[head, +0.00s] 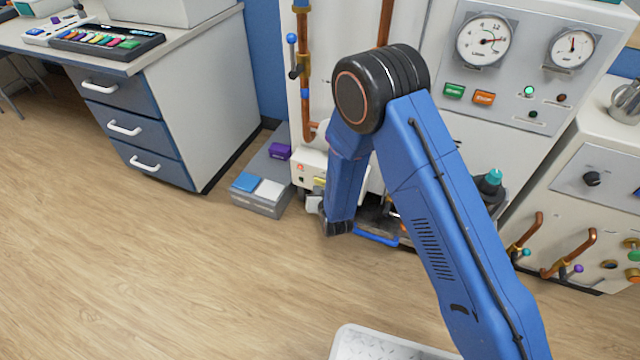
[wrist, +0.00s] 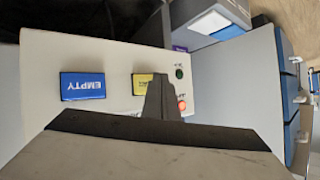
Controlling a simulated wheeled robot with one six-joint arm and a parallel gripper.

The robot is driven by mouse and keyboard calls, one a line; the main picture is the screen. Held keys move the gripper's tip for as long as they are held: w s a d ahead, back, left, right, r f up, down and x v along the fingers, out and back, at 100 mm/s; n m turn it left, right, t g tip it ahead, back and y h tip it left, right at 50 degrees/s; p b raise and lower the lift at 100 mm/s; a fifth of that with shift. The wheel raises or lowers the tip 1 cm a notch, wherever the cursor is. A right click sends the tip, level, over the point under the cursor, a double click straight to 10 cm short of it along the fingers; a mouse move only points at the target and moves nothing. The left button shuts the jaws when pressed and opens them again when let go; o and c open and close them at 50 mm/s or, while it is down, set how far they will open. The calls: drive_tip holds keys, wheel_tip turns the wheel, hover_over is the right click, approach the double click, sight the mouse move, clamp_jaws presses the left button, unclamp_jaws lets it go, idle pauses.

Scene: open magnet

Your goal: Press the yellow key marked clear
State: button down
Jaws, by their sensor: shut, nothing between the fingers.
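The yellow key (wrist: 142,84) sits on a white panel (wrist: 110,55) in the wrist view; its small lettering is too blurred to read. My gripper (wrist: 162,97) is shut and empty, its dark fingertip covering the key's lower right edge in the picture. I cannot tell whether it touches the key. In the head view, the white panel (head: 312,165) stands low behind my forearm, with a bit of the yellow key (head: 319,182) showing. My fingertips are not clear there.
A blue key marked EMPTY (wrist: 83,86) is left of the yellow one. A green lamp (wrist: 179,72) and a lit red lamp (wrist: 181,104) are to its right. A grey box (head: 258,195) with blue and white pads stands beside the panel. Open floor (head: 150,270) lies left.

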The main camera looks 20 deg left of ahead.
drive_tip(key=shift+w, duration=0.15)
drive_tip(key=shift+w, duration=0.25)
drive_tip(key=shift+w, duration=0.4)
idle(1.0)
drive_tip(key=shift+s, duration=0.8)
drive_tip(key=shift+s, duration=0.1)
drive_tip(key=shift+s+a, duration=0.15)
drive_tip(key=shift+s, duration=2.25)
